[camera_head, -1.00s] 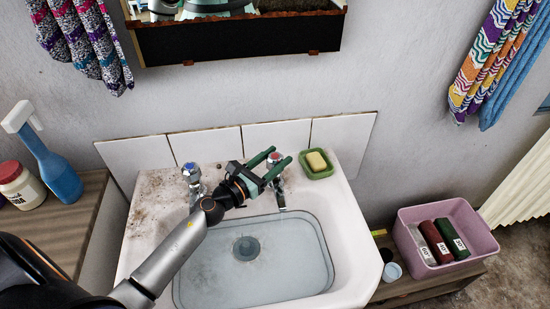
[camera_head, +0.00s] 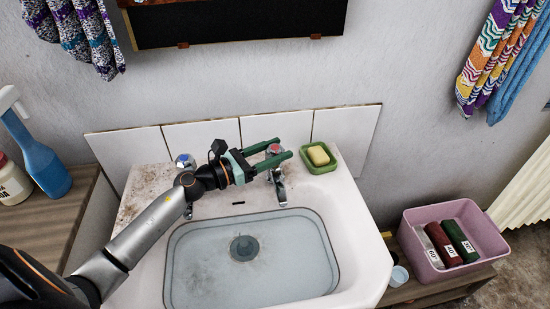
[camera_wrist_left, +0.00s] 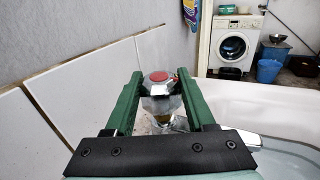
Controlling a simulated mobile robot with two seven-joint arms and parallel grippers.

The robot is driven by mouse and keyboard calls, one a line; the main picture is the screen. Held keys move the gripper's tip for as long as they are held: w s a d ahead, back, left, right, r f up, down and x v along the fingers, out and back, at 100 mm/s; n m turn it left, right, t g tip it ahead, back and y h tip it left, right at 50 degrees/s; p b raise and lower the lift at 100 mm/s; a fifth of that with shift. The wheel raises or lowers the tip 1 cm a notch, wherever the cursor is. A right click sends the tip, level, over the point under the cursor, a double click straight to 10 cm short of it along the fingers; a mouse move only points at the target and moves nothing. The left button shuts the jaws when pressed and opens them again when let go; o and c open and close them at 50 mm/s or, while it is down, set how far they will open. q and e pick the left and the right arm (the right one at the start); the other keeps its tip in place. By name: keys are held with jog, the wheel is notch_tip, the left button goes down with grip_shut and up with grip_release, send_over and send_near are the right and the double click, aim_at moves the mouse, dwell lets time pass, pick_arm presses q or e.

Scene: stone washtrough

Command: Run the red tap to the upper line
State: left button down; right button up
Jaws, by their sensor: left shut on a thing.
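The red tap (camera_head: 273,150) stands at the back right of the white sink, with a chrome body and a spout over the basin. My left gripper (camera_head: 282,149) has its green fingers on either side of the tap's head and is shut on it. In the left wrist view the red cap (camera_wrist_left: 158,76) shows between the two fingers (camera_wrist_left: 160,75). The basin (camera_head: 250,260) has a dark rounded outline and looks to hold clear water over the drain. I cannot tell a separate upper line, or whether water runs from the spout. My right gripper is not in view.
A blue-capped tap (camera_head: 184,160) stands at the back left, close to my left arm. Yellow soap (camera_head: 318,156) lies in a green dish (camera_head: 332,167) right of the red tap. A pink tub (camera_head: 490,237) and a blue spray bottle (camera_head: 38,155) flank the sink.

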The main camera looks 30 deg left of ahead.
pick_arm(q)
jog(key=c, duration=0.7)
grip_release()
jog(key=o, duration=0.5)
jog(key=shift+c, duration=0.2)
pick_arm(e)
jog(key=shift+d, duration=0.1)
pick_arm(q)
jog(key=shift+s+a+f, duration=0.1)
jog(key=shift+s+a, duration=0.2)
jog(key=shift+s, duration=0.15)
jog(key=b+v, duration=0.2)
jog(key=v, duration=0.8)
jog(key=shift+s+a, duration=0.45)
jog(key=shift+s, duration=0.15)
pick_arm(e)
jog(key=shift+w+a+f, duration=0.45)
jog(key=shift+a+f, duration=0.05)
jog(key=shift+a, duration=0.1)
